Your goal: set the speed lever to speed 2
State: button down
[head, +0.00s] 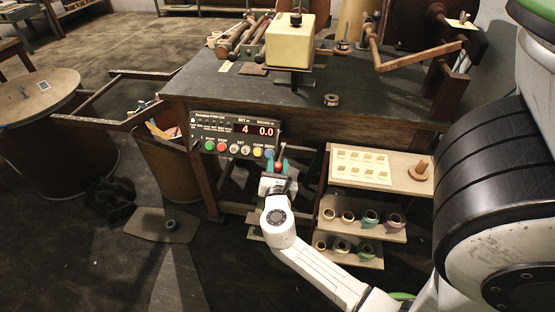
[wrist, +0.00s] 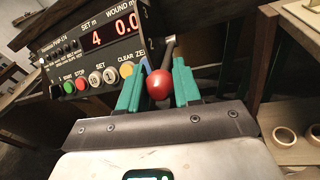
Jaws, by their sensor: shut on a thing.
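The speed lever shows in the wrist view as a red ball knob (wrist: 159,85) on a dark rod, beside the right end of the control panel (wrist: 95,45). My gripper (wrist: 158,88) has its green fingers closed on either side of the red knob. In the head view my gripper (head: 277,164) is just below and right of the control panel (head: 235,135). The display reads 4 under SET and 0.0 under WOUND. I cannot read the lever's speed marks, so its setting is unclear.
The workbench (head: 220,90) stands above and behind the panel. A small shelf (head: 405,175) with several tape rolls is close on the right of my gripper. A bin (head: 170,165) stands left of the panel. Coloured buttons sit along the panel's lower edge, near the fingers.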

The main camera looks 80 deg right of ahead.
aim_at(278, 147)
jog(key=shift+d+r+y+p, duration=0.15)
jog(key=shift+r+y+p, duration=0.95)
jog(key=shift+p, duration=2.35)
jog(key=r+y+p, duration=0.1)
jog(key=p, duration=0.3)
jog(key=shift+d+r+g, duration=0.1)
jog(key=shift+d+g, duration=0.1)
jog(key=shift+g, duration=0.1)
jog(key=shift+w+d+r+p, duration=0.1)
jog(key=shift+d+r+p, duration=0.05)
jog(key=shift+p, duration=0.5)
jog(key=shift+d+r+p, duration=0.2)
jog(key=shift+r+p, duration=0.1)
jog(key=shift+p, duration=0.1)
jog(key=c, duration=0.8)
grip_release()
jog(key=shift+f, duration=0.1)
jog(key=v, duration=1)
jog(key=shift+a+p, duration=0.3)
jog(key=shift+a, duration=0.05)
